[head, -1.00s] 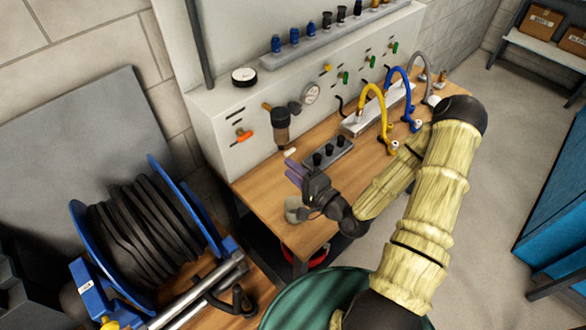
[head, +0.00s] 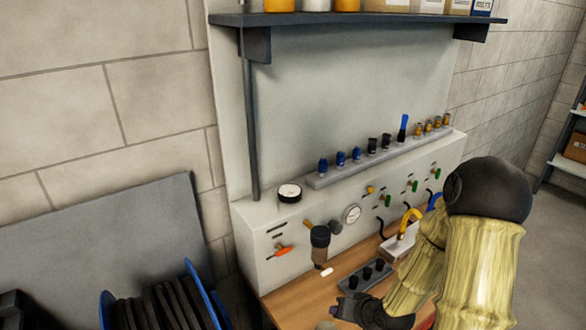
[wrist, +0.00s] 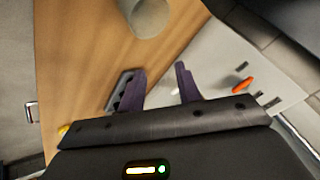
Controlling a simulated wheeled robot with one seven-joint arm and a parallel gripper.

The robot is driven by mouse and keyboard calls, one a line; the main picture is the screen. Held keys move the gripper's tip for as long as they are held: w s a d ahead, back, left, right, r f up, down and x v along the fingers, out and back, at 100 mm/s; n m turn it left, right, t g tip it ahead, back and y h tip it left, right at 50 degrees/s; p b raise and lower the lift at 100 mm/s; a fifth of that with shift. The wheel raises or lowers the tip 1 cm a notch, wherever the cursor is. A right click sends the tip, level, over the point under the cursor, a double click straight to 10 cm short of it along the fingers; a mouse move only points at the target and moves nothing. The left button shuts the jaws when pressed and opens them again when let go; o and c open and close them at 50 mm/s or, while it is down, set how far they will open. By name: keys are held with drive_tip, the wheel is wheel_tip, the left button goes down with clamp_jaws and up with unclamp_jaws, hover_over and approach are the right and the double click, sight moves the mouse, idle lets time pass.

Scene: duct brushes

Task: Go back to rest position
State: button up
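My gripper (head: 348,308) is low in the head view, over the wooden workbench (head: 282,300), partly cut off by the lower edge. In the wrist view its two purple fingers (wrist: 160,88) stand apart with nothing between them, so it is open and empty. The black block with several dark knobs or holes (head: 366,278) lies on the bench beside the gripper. In the wrist view a pale round cup-like thing (wrist: 150,16) is on the bench beyond the fingers.
A grey rail (head: 350,168) holds several blue, black and brass fittings. Below are a gauge (head: 352,214), an orange-handled valve (head: 279,251) and a yellow hose (head: 409,219). A dark shelf (head: 350,21) hangs above. A hose reel (head: 160,310) is lower left. Floor is clear at right.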

drive_tip(key=s+d+r+n+g+h, duration=0.2)
drive_tip(key=s+r+g+h, duration=0.2)
drive_tip(key=s+r, duration=0.6)
drive_tip(key=v, duration=0.2)
drive_tip(key=shift+d+r, duration=0.15)
drive_tip(key=shift+r, duration=0.25)
